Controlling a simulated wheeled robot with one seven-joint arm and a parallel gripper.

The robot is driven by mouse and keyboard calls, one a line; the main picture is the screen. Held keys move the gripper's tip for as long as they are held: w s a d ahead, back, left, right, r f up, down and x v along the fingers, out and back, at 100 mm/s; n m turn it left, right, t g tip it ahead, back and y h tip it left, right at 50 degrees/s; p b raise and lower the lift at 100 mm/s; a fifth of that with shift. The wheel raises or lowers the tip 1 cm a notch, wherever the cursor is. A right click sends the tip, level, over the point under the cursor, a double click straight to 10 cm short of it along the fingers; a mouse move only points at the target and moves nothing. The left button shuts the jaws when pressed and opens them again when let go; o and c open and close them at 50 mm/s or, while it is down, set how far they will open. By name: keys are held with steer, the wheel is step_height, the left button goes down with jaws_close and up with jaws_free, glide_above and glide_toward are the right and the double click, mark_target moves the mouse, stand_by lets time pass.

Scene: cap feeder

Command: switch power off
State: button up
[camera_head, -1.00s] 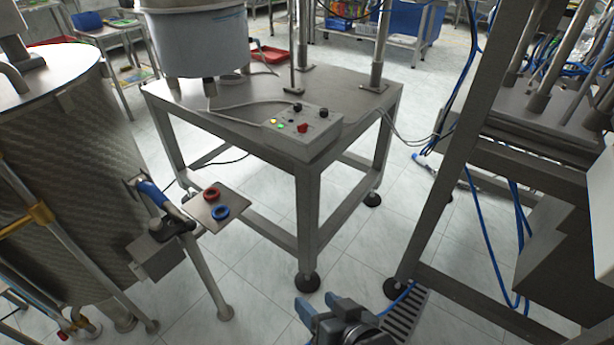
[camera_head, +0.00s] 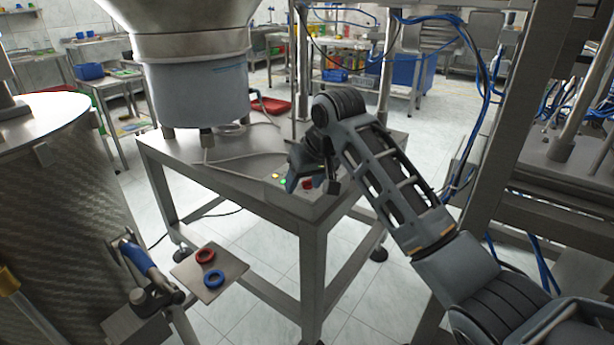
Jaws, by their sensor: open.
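The control box (camera_head: 283,193) sits at the near corner of the steel table. A yellow light (camera_head: 275,176), a green light (camera_head: 283,181) and a red switch (camera_head: 307,184) show on its top. My gripper (camera_head: 312,181) is open, with its fingers pointing down over the box, around or just above the red switch. I cannot tell whether a finger touches the switch. The gripper and wrist hide the back and right part of the panel.
A large feeder bowl (camera_head: 195,90) stands on the table (camera_head: 185,160), with a grey cable beside it. A small plate (camera_head: 228,262) with a red ring (camera_head: 205,255) and a blue ring (camera_head: 214,279) is at lower left. A steel frame stands at the right.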

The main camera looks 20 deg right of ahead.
mark_target(308, 181)
steer(key=w+d+r+h, duration=0.1)
steer(key=w+d+r, duration=0.1)
steer(key=d+r, duration=0.15)
steer(key=shift+g, duration=0.4)
steer(key=x, duration=0.2)
steer(key=b+x, duration=0.1)
steer(key=x, duration=0.4)
steer(key=shift+w+r, duration=0.15)
steer(key=shift+w, duration=0.2)
steer(key=c, duration=1.1)
